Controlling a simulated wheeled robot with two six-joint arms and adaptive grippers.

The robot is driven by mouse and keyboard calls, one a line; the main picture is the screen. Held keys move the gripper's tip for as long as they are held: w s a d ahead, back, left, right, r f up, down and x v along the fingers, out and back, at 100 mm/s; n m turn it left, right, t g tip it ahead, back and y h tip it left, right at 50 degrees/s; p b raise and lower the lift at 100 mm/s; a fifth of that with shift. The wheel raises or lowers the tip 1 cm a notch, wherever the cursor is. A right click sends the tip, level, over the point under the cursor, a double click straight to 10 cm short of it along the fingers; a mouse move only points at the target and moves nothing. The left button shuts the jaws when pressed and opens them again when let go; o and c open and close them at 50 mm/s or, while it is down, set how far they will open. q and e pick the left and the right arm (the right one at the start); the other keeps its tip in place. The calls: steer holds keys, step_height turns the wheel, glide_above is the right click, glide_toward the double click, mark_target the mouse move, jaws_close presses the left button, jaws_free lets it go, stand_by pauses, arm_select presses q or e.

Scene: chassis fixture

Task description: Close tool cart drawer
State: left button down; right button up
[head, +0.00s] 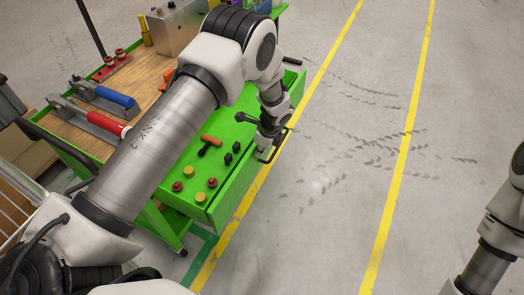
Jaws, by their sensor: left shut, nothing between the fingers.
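The green tool cart (62,146) stands at the left with a wooden top. Its green drawer (223,197) is pulled out toward the right. Several small items lie in the drawer, among them an orange-and-black tool, black pieces, and red and yellow round parts. My left arm reaches across the cart from the lower left. My left gripper (270,140) is at the drawer's right front edge, near the dark handle (267,155). It is shut with nothing held. Whether it touches the drawer front or handle is hard to tell. My right arm shows at the right edge, but its gripper is out of view.
On the cart top are a metal box (177,27), a blue-handled tool (116,96), a red-handled tool (104,122) and a red fixture (111,65). Yellow floor lines (398,150) run along the grey floor. The floor right of the cart is clear.

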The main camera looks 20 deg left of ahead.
arm_select(q)
steer(key=w+a+b, duration=0.1)
steer(key=a+b, duration=0.1)
steer(key=a, duration=2.4)
steer(key=shift+w+a+r, duration=0.1)
steer(key=shift+a+r, duration=0.05)
